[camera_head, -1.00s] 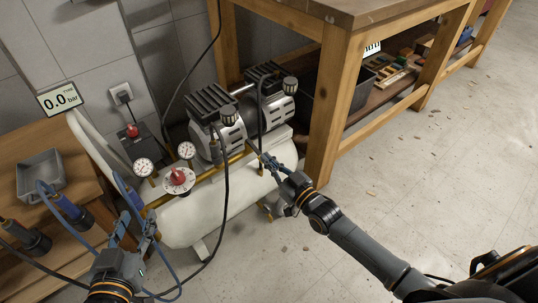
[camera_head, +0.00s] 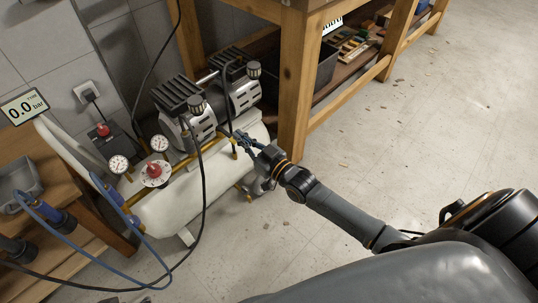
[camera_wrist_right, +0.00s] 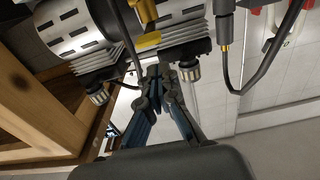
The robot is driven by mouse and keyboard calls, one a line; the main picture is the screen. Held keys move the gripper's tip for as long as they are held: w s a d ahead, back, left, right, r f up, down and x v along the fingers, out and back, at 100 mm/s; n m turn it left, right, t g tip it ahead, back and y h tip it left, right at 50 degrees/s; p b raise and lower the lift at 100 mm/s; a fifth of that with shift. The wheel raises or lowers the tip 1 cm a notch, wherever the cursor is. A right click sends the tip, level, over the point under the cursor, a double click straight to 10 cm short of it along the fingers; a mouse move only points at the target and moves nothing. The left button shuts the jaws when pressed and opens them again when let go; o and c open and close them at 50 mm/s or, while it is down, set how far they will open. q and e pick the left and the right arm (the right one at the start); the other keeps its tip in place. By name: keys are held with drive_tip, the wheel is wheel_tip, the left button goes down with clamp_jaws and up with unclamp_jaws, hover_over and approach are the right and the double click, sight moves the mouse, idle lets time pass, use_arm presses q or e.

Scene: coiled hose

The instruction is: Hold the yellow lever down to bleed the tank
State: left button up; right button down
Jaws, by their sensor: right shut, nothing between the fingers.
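The white tank (camera_head: 180,212) lies below the compressor, with a wall display (camera_head: 24,106) reading 0.0 bar. A yellow lever (camera_wrist_right: 148,40) shows in the right wrist view, just beyond my fingertips. My right gripper (camera_head: 241,139) reaches the right end of the tank, close to yellow fittings there. In the wrist view my right gripper (camera_wrist_right: 159,73) is shut and empty, its tips just below the lever in the picture. I cannot tell whether they touch it. My left gripper is not in view.
The twin-motor compressor (camera_head: 205,108) stands on the tank, with two gauges and a red knob (camera_head: 154,170) at the left. A wooden bench (camera_head: 295,105) stands behind. Black and blue hoses hang in front.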

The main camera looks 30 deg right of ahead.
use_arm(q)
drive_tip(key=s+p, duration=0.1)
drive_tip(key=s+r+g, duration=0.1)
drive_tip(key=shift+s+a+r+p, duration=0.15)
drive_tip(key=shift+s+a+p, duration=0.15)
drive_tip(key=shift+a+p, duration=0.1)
use_arm(e)
drive_tip(key=v, duration=1)
drive_tip(key=shift+r, duration=0.2)
